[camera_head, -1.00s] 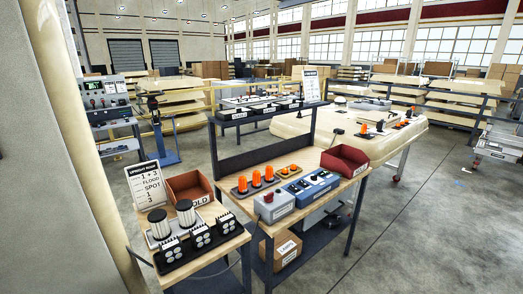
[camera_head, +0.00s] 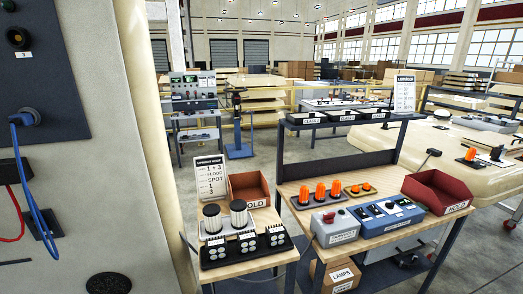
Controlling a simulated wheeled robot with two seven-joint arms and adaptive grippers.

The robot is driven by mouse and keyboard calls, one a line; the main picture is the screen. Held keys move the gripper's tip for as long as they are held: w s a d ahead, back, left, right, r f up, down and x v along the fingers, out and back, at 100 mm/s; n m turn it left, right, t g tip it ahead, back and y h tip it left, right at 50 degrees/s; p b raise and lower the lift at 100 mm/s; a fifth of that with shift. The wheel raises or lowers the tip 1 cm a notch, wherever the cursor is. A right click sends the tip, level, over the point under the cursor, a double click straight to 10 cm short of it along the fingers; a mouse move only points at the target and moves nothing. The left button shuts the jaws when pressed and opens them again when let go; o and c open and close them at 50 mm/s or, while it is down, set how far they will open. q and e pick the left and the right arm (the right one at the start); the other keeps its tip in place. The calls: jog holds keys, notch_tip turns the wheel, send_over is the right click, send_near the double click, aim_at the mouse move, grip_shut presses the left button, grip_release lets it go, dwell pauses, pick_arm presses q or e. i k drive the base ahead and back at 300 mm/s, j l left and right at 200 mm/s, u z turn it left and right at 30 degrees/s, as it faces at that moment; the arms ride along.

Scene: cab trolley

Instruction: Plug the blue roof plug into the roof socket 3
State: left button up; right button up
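A dark panel (camera_head: 50,75) on the pale wall at the left edge carries a round black fitting (camera_head: 17,38) with a label 3 (camera_head: 24,54) under it. Whether this fitting is the roof socket is hard to tell. Lower on the panel is a blue-grey round connector (camera_head: 28,117), seemingly seated against it. A blue cable (camera_head: 32,185) loops from beside it down to a dark plate (camera_head: 42,224). I cannot tell whether this connector is the blue roof plug. Neither of my grippers is in view.
A black box (camera_head: 14,158) with a red cable (camera_head: 17,215) sits below the panel. A wooden bench (camera_head: 230,257) with lamps and a red bin (camera_head: 249,187) stands ahead.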

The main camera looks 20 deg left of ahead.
aim_at(25, 119)
jog(key=i+l+u, duration=0.1)
jog(key=u, duration=0.35)
jog(key=i+l+u, duration=0.15)
jog(key=u, duration=0.25)
jog(key=l+u, duration=0.25)
jog(key=u, duration=0.2)
jog(key=i+l+u, duration=0.1)
jog(key=l+u, duration=0.15)
jog(key=u, duration=0.2)
jog(key=l+u, duration=0.3)
jog(key=i+l+u, duration=0.1)
jog(key=l+u, duration=0.25)
jog(key=j, duration=0.1)
